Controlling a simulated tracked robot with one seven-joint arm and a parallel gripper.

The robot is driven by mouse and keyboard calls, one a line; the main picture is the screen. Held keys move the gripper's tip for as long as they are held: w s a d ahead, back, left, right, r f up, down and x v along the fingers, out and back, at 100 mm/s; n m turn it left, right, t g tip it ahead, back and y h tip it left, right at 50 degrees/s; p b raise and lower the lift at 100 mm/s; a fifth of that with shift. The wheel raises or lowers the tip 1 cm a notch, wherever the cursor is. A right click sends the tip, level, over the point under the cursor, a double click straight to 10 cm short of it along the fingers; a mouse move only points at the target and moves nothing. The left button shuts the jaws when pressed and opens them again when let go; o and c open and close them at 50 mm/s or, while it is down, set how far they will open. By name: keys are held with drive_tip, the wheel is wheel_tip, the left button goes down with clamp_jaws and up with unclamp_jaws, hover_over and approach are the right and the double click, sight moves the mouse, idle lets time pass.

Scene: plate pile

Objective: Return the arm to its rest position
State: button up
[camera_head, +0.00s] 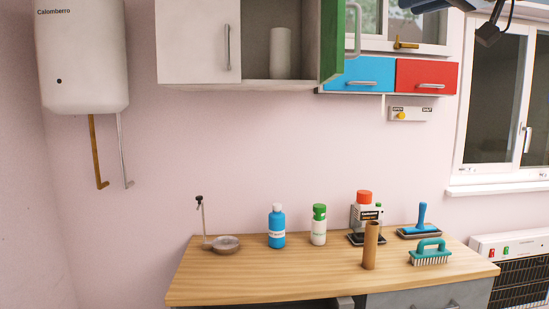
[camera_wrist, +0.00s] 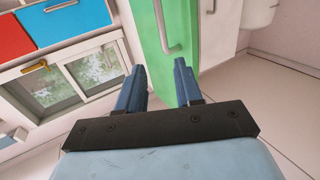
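My gripper (camera_wrist: 158,67) shows in the wrist view with its two blue fingers apart and nothing between them. Behind the fingers in that view is the green cabinet door (camera_wrist: 172,35) with its metal handle; I cannot tell how far off it is. In the head view, dark blue and black parts of my arm show at the top right edge, high above the worktop and in front of the window. The gripper's fingers cannot be made out there. The wrist picture appears turned over, with the window and drawers at its left.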

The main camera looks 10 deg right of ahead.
drive_tip(key=a+f+m+g+h, duration=0.1)
drive_tip(key=a+f+g, duration=0.15)
drive_tip(key=f, duration=0.45)
drive_tip(key=a+f+g+h, duration=0.15)
drive_tip(key=a+f, duration=0.25)
drive_tip(key=f, duration=0.4)
drive_tip(key=a+f+m+g+h, duration=0.1)
drive_tip(key=a+f+h, duration=0.1)
drive_tip(key=a+f, duration=0.35)
drive_tip(key=s+f+m+g+h, duration=0.1)
drive_tip(key=s+f+g, duration=0.1)
drive_tip(key=f, duration=1)
drive_tip(key=s+d+f+m+g+h, duration=0.1)
drive_tip(key=s+f+g+h, duration=0.1)
drive_tip(key=f, duration=1)
drive_tip(key=shift+s+f+m+g, duration=0.25)
drive_tip(key=shift+s+m+g, duration=0.05)
drive_tip(key=shift+s+g, duration=0.55)
